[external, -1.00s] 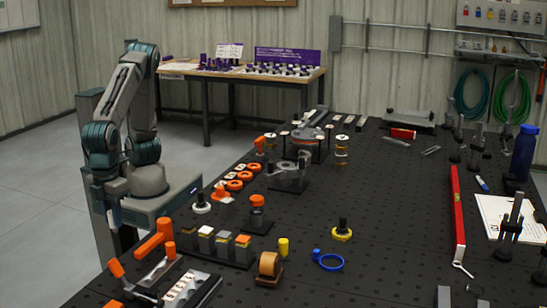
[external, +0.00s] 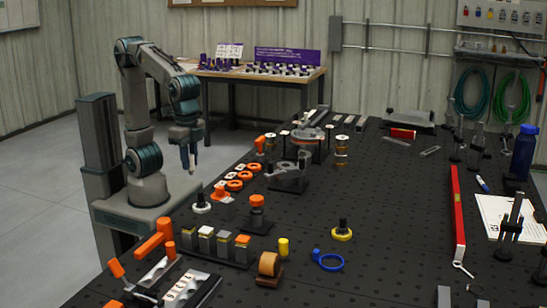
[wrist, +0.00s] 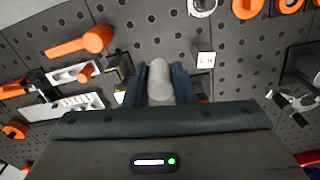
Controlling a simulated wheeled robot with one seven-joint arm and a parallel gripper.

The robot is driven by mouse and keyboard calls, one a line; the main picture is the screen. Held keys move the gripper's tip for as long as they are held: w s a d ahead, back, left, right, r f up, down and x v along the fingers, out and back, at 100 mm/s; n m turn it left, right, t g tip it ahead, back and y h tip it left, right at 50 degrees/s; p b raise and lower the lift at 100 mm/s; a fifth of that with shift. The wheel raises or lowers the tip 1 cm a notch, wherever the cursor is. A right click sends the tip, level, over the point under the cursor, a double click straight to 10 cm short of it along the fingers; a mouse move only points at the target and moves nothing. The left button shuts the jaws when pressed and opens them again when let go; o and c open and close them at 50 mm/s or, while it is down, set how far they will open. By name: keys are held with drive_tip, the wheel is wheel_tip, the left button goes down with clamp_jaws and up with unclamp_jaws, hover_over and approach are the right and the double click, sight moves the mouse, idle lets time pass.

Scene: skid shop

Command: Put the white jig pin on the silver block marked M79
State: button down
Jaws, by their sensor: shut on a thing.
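My gripper (wrist: 160,82) is shut on a pale grey-white cylinder, the white jig pin (wrist: 160,78), which shows between the two dark fingers in the wrist view.
A white-ringed knob (external: 202,204), an orange-topped post (external: 257,205) and orange rings (external: 240,180) surround the labelled block. The table's middle is mostly clear.

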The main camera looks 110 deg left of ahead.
drive_tip(key=w+a+f, duration=0.2)
drive_tip(key=w+a+f+p, duration=0.1)
drive_tip(key=w+a+f, duration=0.1)
drive_tip(key=a, duration=0.1)
drive_tip(key=w+a+f, duration=0.2)
drive_tip(key=w+a, duration=0.1)
drive_tip(key=shift+f, duration=0.2)
drive_tip(key=shift+f+p, duration=0.35)
drive_tip(key=shift+f, duration=1.7)
drive_tip(key=shift+f, duration=0.1)
drive_tip(key=shift+f, duration=0.15)
drive_tip(key=c, duration=1.2)
unclamp_jaws()
